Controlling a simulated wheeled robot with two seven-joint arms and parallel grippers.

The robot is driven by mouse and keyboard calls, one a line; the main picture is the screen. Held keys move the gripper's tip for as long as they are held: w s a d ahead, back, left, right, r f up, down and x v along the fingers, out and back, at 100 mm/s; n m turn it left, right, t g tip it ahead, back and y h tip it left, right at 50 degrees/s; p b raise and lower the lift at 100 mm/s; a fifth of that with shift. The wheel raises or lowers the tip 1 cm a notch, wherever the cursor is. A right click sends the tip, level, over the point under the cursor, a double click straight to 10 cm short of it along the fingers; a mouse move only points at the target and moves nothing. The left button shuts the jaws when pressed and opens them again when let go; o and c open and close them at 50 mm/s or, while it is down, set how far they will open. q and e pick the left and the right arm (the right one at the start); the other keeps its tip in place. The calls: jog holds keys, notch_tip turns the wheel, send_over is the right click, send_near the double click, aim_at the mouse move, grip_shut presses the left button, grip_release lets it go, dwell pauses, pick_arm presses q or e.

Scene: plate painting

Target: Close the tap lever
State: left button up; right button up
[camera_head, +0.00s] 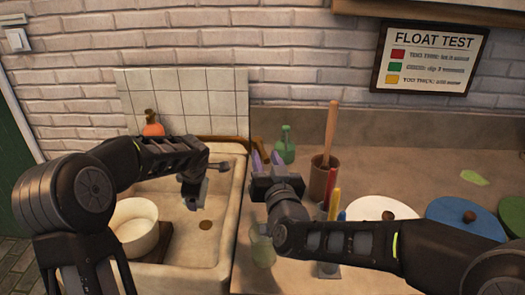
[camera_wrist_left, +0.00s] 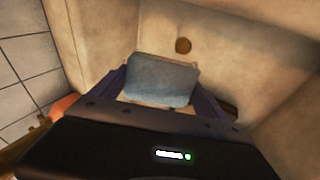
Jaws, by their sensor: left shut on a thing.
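The brown tap (camera_head: 236,139) runs along the back edge of the sink (camera_head: 243,190). I cannot clearly pick out its lever. My left gripper (camera_head: 205,182) is over the sink, in front of and below the tap. In the left wrist view my left gripper (camera_wrist_left: 165,85) is shut on a blue-grey block (camera_wrist_left: 162,80) with a paler underside, and the drain (camera_wrist_left: 183,46) shows beyond it. My right gripper (camera_head: 267,158) has its two purple fingertips apart and empty, at the right rim of the sink, just in front of the tap's right end.
A white bowl (camera_head: 136,222) sits at the sink's left. An orange bottle (camera_head: 153,126) and a green bottle (camera_head: 285,147) stand at the back. A brown cup (camera_head: 320,180) with a wooden stick, paint sticks and lidded pots (camera_head: 375,209) crowd the right counter.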

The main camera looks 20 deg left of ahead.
aim_at(262, 148)
jog(key=shift+x, duration=1.9)
jog(key=shift+c, duration=0.5)
grip_shut()
